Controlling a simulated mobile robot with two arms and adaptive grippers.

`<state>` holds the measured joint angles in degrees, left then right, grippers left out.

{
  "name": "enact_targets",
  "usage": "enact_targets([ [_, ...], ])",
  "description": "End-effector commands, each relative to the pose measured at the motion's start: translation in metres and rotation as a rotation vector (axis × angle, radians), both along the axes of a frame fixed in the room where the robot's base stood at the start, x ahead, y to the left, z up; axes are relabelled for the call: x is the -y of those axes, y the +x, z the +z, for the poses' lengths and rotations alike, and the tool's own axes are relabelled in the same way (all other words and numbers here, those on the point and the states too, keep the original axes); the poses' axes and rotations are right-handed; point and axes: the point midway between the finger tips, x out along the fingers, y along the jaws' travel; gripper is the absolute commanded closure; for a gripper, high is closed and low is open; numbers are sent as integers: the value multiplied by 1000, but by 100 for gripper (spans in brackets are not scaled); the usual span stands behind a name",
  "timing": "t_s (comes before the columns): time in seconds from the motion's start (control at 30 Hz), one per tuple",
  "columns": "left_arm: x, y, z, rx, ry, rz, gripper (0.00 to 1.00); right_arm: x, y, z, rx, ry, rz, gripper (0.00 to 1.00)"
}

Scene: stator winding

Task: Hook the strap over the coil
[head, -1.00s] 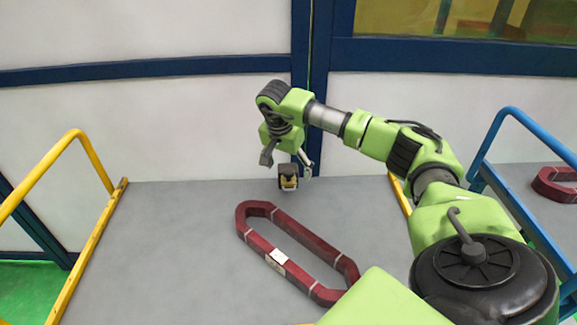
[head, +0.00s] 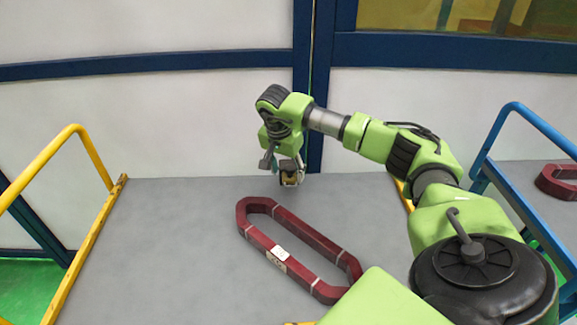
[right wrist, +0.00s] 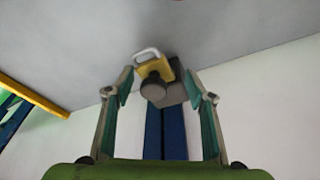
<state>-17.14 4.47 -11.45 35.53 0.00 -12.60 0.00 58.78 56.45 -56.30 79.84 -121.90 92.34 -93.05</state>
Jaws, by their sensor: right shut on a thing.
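The dark red coil (head: 318,241), a long flattened ring with white bands and a white label, lies flat on the grey table top. My right gripper (head: 290,172) is beyond its far left end, near the table's back edge, pointing down. I cannot make out a strap. My left gripper is out of view.
A yellow rail (head: 92,235) runs along the table's left side. A blue-railed cart (head: 540,225) at the right carries another red coil (head: 556,181). A white wall with blue frames (head: 150,62) stands behind. The table (head: 160,250) left of the coil is clear.

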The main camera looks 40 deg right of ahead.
Motion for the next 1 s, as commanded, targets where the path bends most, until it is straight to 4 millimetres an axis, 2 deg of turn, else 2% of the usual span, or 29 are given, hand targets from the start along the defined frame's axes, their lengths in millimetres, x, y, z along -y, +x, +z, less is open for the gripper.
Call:
enact_targets([
  [0.03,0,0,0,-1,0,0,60,5,-7,-4,-20,-8,-13,72],
  [0.37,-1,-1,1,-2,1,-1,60,6,-10,-5,-24,-11,-15,72],
  [0.57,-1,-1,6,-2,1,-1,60,-2,-20,-5,-26,-12,-14,75],
  [0.6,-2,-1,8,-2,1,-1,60,-4,-23,-5,-26,-13,-15,85],
  [1.0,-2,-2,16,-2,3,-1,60,-21,-42,-3,-20,-16,-16,84],
])
